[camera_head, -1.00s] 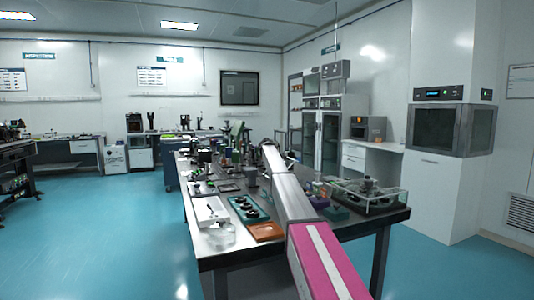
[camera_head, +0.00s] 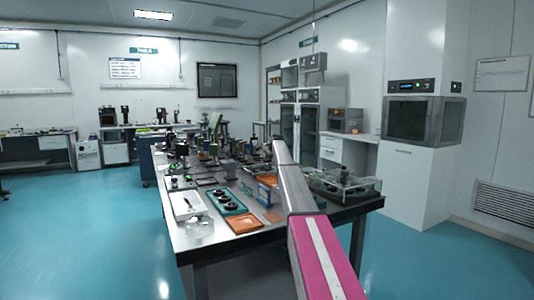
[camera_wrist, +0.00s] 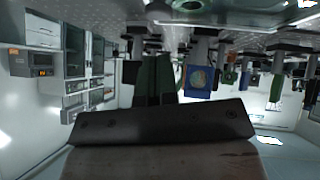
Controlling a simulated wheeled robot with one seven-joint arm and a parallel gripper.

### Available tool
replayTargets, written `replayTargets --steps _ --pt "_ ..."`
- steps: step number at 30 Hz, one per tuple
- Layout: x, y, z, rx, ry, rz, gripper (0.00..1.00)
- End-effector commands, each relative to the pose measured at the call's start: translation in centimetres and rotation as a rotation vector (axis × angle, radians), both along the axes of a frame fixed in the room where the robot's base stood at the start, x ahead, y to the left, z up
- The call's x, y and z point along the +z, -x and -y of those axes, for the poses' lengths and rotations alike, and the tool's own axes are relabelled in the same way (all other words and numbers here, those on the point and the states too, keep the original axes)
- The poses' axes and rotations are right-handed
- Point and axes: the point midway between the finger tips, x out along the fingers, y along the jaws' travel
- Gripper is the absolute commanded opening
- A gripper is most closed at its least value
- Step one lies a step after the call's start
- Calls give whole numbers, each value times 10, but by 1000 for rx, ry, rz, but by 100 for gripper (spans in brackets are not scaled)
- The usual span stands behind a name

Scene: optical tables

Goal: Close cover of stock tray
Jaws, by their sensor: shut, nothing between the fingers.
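A shallow tray with a clear cover (camera_head: 340,186) stands at the right end of the near table. Small parts show inside it, and I cannot tell how far its cover is open. A white open tray (camera_head: 187,204) lies at the table's left edge, with a clear round dish in front of it. I cannot tell for sure which one is the stock tray. My gripper (camera_wrist: 157,80) shows in the wrist view with its fingers together and nothing held. In the head view my arm reaches out over the table and its far end is hard to make out.
The near table (camera_head: 225,245) is crowded with optical mounts and posts. A teal tray (camera_head: 226,201) with round parts and an orange tray (camera_head: 242,222) lie near its front. Cabinets (camera_head: 310,115) stand behind. The blue floor (camera_head: 95,230) at left is clear.

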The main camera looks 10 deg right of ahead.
Motion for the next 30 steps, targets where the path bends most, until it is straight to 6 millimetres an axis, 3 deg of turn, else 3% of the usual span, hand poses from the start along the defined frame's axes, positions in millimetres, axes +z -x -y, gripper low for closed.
replayTargets --steps 12,30 --pt "-35 -4 13 0 7 2 0" --pt "-46 -4 16 1 11 -4 0"
